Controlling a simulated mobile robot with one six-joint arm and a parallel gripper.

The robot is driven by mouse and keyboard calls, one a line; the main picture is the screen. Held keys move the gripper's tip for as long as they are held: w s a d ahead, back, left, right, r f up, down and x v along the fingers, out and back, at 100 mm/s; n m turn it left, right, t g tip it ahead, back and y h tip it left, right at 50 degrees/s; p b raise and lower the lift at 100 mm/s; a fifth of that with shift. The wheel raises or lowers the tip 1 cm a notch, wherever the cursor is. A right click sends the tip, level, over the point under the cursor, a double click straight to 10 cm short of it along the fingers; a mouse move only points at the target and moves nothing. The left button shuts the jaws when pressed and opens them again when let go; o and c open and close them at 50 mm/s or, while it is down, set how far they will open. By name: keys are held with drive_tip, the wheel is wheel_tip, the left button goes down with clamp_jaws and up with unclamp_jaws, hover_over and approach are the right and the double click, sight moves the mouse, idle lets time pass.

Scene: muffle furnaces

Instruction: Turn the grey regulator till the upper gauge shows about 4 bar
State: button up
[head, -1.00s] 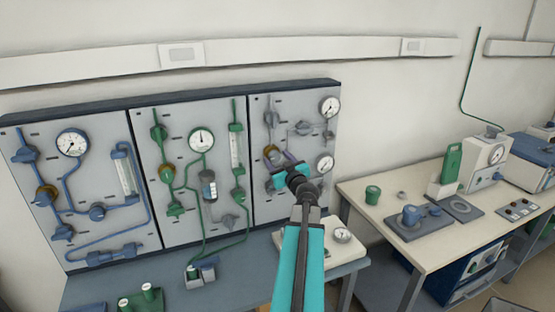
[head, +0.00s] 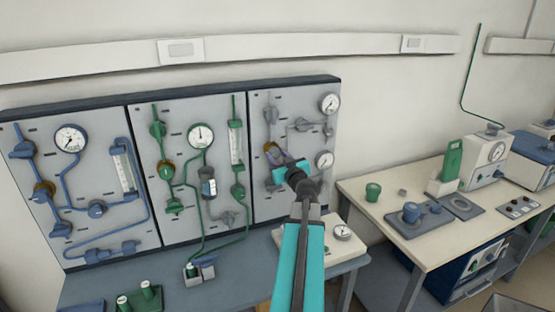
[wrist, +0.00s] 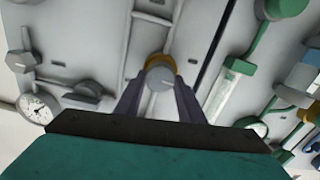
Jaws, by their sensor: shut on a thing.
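The grey regulator has a round grey knob (wrist: 161,79) with a brass-yellow collar. It sits on the right-hand wall panel (head: 290,200). My gripper (wrist: 159,84) is shut on the knob, with one dark finger on each side of it. In the head view my gripper (head: 273,154) reaches the panel from below right and hides most of the regulator. The upper gauge (head: 329,103) is a white dial at the panel's top right; its needle is too small to read. It also shows in the wrist view (wrist: 37,108).
A lower gauge (head: 324,160) sits just right of my gripper. Grey valves and pipes (head: 303,125) run close by. The middle panel (head: 176,215) carries green pipework, the left panel blue. A bench device with a dial (head: 342,232) stands below my arm.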

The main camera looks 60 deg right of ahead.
drive_tip(key=shift+d+f+b, duration=0.1)
drive_tip(key=shift+f+b, duration=0.05)
drive_tip(key=shift+b, duration=0.15)
drive_tip(key=m+b, duration=0.4)
drive_tip(key=b, duration=0.1)
drive_tip(key=shift+s+m, duration=0.1)
drive_tip(key=shift+m, duration=0.3)
drive_tip(key=m+b, duration=0.3)
drive_tip(key=m, duration=0.3)
drive_tip(key=shift+s+d+b, duration=0.1)
drive_tip(key=shift+b, duration=0.2)
drive_tip(key=m, duration=0.9)
drive_tip(key=shift+m, duration=0.3)
drive_tip(key=o, duration=1)
drive_tip(key=shift+o, duration=0.2)
